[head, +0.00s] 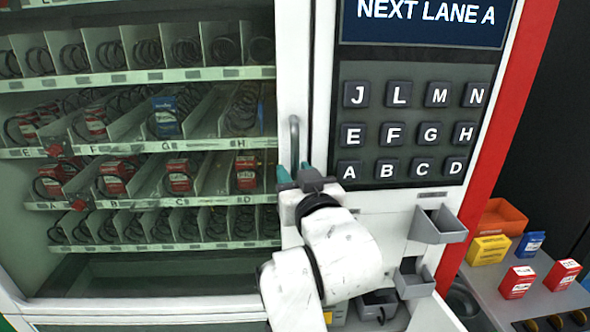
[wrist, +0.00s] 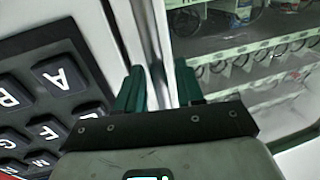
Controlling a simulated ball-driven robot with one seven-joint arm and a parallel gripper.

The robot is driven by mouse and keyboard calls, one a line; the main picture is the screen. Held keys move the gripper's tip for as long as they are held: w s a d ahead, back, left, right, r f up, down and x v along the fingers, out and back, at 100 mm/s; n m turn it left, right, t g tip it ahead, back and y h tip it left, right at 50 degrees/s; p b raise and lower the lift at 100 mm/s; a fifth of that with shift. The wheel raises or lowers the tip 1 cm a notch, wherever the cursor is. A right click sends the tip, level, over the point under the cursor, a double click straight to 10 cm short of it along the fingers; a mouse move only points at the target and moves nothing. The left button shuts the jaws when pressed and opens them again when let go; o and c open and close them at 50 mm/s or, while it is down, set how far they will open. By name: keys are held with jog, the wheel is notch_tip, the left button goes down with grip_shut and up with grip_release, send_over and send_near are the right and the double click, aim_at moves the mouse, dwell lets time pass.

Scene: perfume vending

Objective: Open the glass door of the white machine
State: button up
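The white machine's glass door (head: 140,135) is closed, with shelves of spring coils and small boxes behind it. Its grey vertical handle (head: 294,138) is on the white frame at the door's right side. My gripper (head: 295,174) is at the handle's lower end, with its green fingers pointing up toward it. I cannot tell whether either finger touches the handle.
The keypad (head: 405,130) with lettered buttons is right of the handle, below a screen reading NEXT LANE A (head: 425,20). Small grey trays (head: 437,225) jut out below the keypad. A side table (head: 530,285) at right holds small boxes and an orange bin (head: 502,215).

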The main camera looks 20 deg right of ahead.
jog(key=shift+w, duration=0.3)
jog(key=shift+c, duration=0.5)
grip_shut()
